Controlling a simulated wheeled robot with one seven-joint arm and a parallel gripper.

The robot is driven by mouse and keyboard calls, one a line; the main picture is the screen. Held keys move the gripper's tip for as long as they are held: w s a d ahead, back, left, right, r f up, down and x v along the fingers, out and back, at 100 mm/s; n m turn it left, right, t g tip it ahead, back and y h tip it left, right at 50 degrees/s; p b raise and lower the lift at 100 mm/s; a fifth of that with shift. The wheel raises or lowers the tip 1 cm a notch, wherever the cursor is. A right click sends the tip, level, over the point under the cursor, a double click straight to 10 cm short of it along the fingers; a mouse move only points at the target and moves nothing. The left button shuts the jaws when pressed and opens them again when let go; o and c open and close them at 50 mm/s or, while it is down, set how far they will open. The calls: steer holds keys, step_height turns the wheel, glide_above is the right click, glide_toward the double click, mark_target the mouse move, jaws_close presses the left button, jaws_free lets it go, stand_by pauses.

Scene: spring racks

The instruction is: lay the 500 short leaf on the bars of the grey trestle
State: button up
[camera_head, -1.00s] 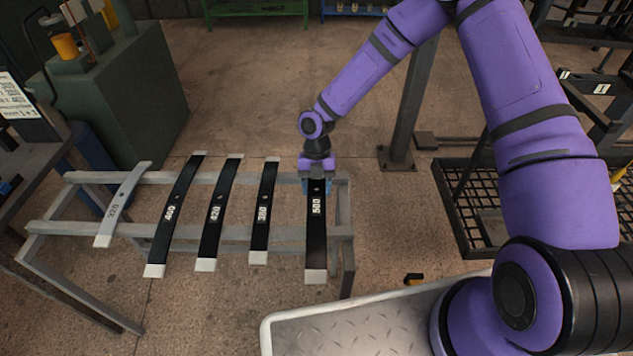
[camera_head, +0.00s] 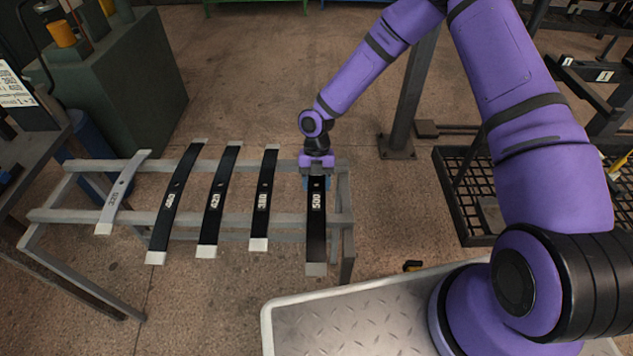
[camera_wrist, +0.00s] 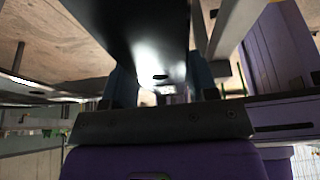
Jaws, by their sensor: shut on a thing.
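The black 500 leaf (camera_head: 316,225), with a pale near tip, lies lengthwise across the right end of the grey trestle (camera_head: 280,237). Its near end sticks out past the near bar. My gripper (camera_head: 316,180) is shut on its far end, above the far bar. In the wrist view, the dark leaf (camera_wrist: 140,30) runs between the blue fingers of my gripper (camera_wrist: 160,88). The leaf is at or just above the bars; I cannot tell whether it touches them.
On the same bars, left of it, lie the 380 leaf (camera_head: 264,205), 420 leaf (camera_head: 219,205), 460 leaf (camera_head: 174,205) and a grey 320 leaf (camera_head: 121,195). A post (camera_head: 408,95) and a mesh-floored rack (camera_head: 465,210) stand to the right.

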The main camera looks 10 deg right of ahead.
steer(key=o, duration=1.2)
steer(key=v, duration=1)
steer(key=shift+w+r, duration=0.1)
steer(key=shift+r, duration=0.35)
steer(key=s+d+r+m+t+h, duration=0.1)
steer(key=s+d+r+m, duration=0.3)
steer(key=r, duration=0.5)
steer(key=s+d+r+m+t+h, duration=0.1)
steer(key=d+r+m+t, duration=0.1)
steer(key=d+r+m, duration=0.4)
steer(key=s+d+r+m+t+h, duration=0.1)
steer(key=s+d+r+m, duration=0.15)
steer(key=r+m, duration=0.6)
steer(key=s+d+r+m+t, duration=0.2)
steer(key=s+r+m, duration=0.3)
steer(key=s, duration=0.2)
steer(key=s+d+r+m+t+y, duration=0.1)
steer(key=s+d+r+m+t, duration=0.1)
steer(key=s+r+m, duration=0.3)
steer(key=s+d+r+m+t+y, duration=0.1)
steer(key=s+r+m, duration=0.4)
steer(key=s, duration=0.5)
steer(key=shift+d+r+t, duration=0.4)
steer(key=shift+d+r, duration=0.05)
steer(key=shift+d, duration=0.05)
